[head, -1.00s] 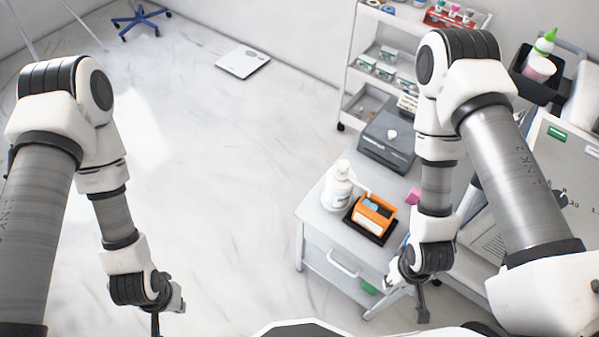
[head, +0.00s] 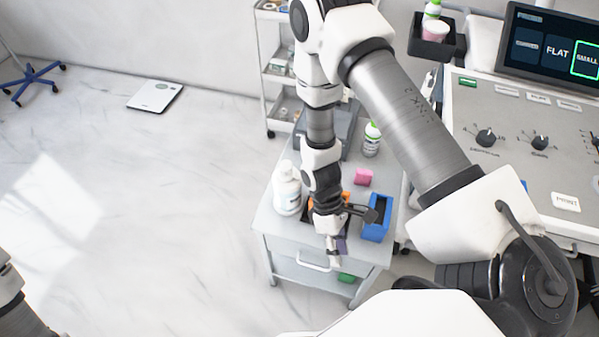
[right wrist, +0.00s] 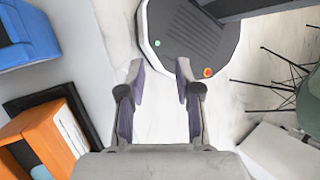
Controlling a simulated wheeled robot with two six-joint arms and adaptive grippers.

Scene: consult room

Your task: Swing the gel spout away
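The white gel pump bottle (head: 287,190) stands upright on the left part of the small grey cart top (head: 268,218). Its pump head is small in the head view, and I cannot tell exactly where the spout points. My right gripper (head: 335,250) hangs over the cart's front edge, to the right of and nearer than the bottle, apart from it. In the right wrist view the gripper (right wrist: 160,72) has its two fingers spread with nothing between them. The bottle is not in the right wrist view. My left gripper is out of view.
An orange box (right wrist: 45,135) on a black tray (right wrist: 58,93) stands right of the bottle, partly hidden by my right arm. A blue box (head: 377,218), pink block (head: 363,177) and green-capped bottle (head: 371,140) stand further right.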

